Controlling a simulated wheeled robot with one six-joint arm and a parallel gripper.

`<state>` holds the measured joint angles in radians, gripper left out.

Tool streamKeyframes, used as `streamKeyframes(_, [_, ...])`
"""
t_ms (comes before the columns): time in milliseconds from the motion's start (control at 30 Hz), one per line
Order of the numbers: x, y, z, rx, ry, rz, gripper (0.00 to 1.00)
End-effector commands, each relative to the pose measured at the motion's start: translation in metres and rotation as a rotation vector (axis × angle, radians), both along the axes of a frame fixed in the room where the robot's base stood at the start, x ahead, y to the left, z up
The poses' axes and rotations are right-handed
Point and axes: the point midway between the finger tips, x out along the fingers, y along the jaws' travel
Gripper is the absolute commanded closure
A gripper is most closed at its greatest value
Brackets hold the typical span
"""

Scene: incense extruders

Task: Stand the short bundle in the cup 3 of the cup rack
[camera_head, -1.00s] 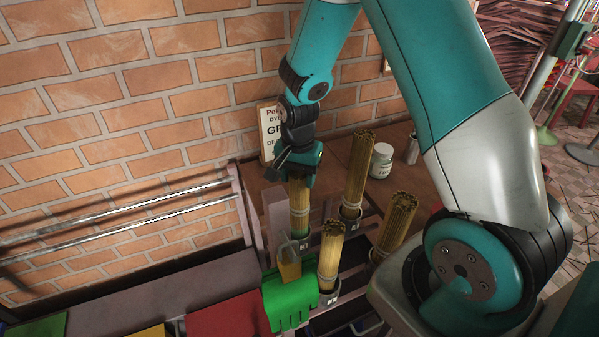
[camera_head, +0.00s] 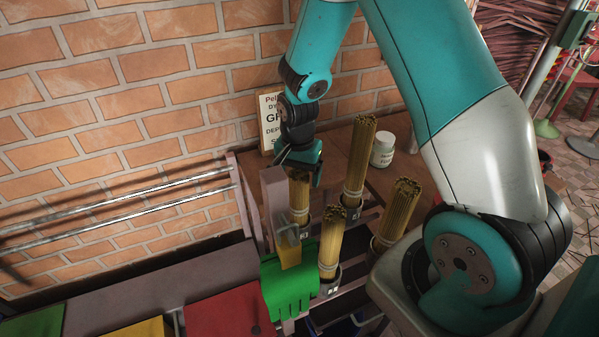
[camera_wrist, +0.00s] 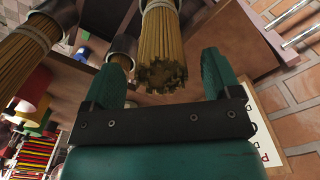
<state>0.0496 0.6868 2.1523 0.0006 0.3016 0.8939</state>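A bundle of tan sticks (camera_head: 299,190) with a pale band stands upright in a cup at the back left of the cup rack (camera_head: 373,215). Its top sits lower than the tall back bundle's, and it looks like the short bundle. My gripper (camera_head: 303,163) is just above its top. In the wrist view my gripper (camera_wrist: 162,82) is open, its teal fingers apart, with the bundle's end (camera_wrist: 162,72) between and beyond them, clear gaps on both sides. Part of its cup is hidden by a post. I cannot read the cup numbers.
Other bundles stand in cups close by: a tall one behind (camera_head: 360,150), one in front (camera_head: 332,240) and one at the right (camera_head: 400,210). A green glove (camera_head: 290,287) hangs in front.

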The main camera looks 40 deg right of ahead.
Motion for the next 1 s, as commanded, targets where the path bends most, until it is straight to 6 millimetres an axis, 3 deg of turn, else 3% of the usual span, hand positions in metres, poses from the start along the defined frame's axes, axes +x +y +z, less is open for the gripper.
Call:
streamKeyframes(167, [0.000, 0.000, 0.001, 0.000, 0.000, 0.000, 0.17])
streamKeyframes(333, [0.001, 0.000, 0.019, 0.000, -0.005, 0.000, 0.17])
streamKeyframes(800, [0.001, 0.000, 0.134, 0.000, -0.006, 0.000, 0.17])
streamKeyframes(1000, [0.000, 0.000, 0.164, 0.000, -0.004, 0.000, 0.17])
